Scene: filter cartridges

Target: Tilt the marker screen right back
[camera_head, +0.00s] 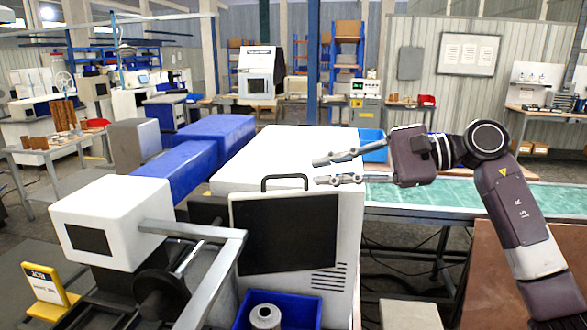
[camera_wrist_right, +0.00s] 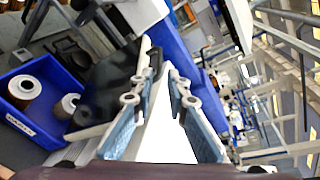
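The marker screen (camera_head: 285,233) is a dark panel in a white frame on the front of a white machine (camera_head: 282,152). It stands close to upright. A black handle (camera_head: 284,177) rises from its top edge. My right gripper (camera_head: 324,171) is open and empty above and to the right of the handle, with its fingers pointing left over the machine top. It appears apart from the handle. In the right wrist view the two fingers (camera_wrist_right: 160,65) are spread, with a dark panel (camera_wrist_right: 112,80) beyond and left of them. My left gripper does not show.
A blue bin (camera_head: 310,312) with a cartridge (camera_head: 265,316) stands below the screen. A white unit with grey bars (camera_head: 112,222) and a yellow sign (camera_head: 45,284) are at left. A green conveyor (camera_head: 460,198) runs right behind my arm.

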